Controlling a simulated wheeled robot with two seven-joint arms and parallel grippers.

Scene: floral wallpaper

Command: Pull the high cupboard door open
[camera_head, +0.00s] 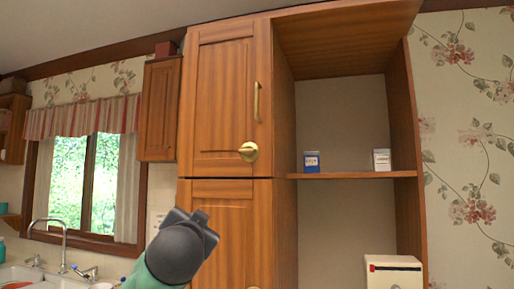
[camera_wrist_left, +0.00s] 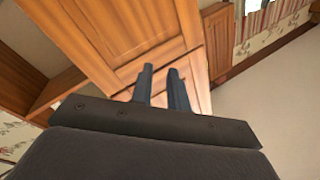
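The high cupboard door (camera_head: 222,95) is a wooden panel at the top of a tall cabinet and looks shut. It has a vertical brass bar handle (camera_head: 256,101) near its right edge and a round brass knob (camera_head: 248,152) near its lower right. My left gripper (camera_head: 203,217) is below the door, in front of the lower cupboard door (camera_head: 240,220), left of and under the knob. In the left wrist view its two fingers (camera_wrist_left: 161,85) stand apart with nothing between them, and wooden panelling shows beyond. My right gripper is not in view.
Right of the door is an open shelf (camera_head: 345,175) with a blue box (camera_head: 312,161) and a white box (camera_head: 382,160). A white appliance (camera_head: 394,272) stands below. A small wall cabinet (camera_head: 160,108), window and sink (camera_head: 45,274) are at left.

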